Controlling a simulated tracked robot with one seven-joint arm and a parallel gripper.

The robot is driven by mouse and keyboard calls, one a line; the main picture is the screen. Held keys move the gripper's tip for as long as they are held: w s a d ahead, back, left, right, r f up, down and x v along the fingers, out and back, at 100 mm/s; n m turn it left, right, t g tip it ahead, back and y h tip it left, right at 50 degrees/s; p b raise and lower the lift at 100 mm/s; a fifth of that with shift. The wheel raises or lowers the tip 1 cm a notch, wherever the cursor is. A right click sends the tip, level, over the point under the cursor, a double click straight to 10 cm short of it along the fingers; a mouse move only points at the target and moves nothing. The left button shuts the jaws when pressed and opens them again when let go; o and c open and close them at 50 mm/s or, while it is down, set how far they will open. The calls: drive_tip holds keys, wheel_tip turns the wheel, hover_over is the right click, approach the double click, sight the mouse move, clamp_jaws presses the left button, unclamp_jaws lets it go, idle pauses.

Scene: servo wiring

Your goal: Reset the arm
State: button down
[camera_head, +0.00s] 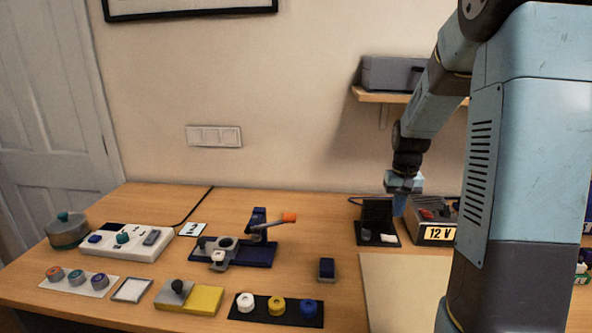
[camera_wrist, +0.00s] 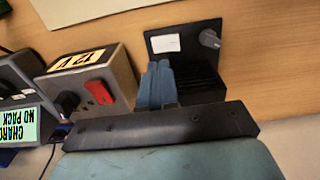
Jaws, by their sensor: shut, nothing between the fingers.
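My gripper (camera_head: 400,207) points down over the back right of the table in the head view, at the end of my light blue arm. In the wrist view its blue fingers (camera_wrist: 155,88) are together with nothing between them. They are over or beside a black stand with a base plate (camera_wrist: 190,37), which carries a white label and a grey knob. The same black stand (camera_head: 376,214) shows in the head view just left of the fingers. I cannot tell whether the fingers touch it.
A grey 12 V box (camera_head: 440,212) with a red part stands right of the gripper. A blue lever press (camera_head: 258,252), a white control panel (camera_head: 128,241) and a row of knobs on a black mat (camera_head: 262,311) lie left. A shelf (camera_head: 385,97) hangs above.

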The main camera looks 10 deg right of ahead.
drive_tip(key=s+a+r+n+t, duration=0.1)
drive_tip(key=s+a+r, duration=0.3)
drive_tip(key=s+r, duration=0.2)
drive_tip(key=s+a+r+t, duration=0.2)
drive_tip(key=s+a+r, duration=0.2)
drive_tip(key=s+r, duration=0.15)
drive_tip(key=s+a+r+t, duration=0.1)
drive_tip(key=s+a+r, duration=0.1)
drive_tip(key=s, duration=0.5)
drive_tip(key=s+a+r+n+t, duration=0.1)
drive_tip(key=s+a+r, duration=0.1)
drive_tip(key=s, duration=0.4)
drive_tip(key=shift+s+a+r, duration=0.15)
drive_tip(key=shift+s+r, duration=0.2)
drive_tip(key=shift+r, duration=0.2)
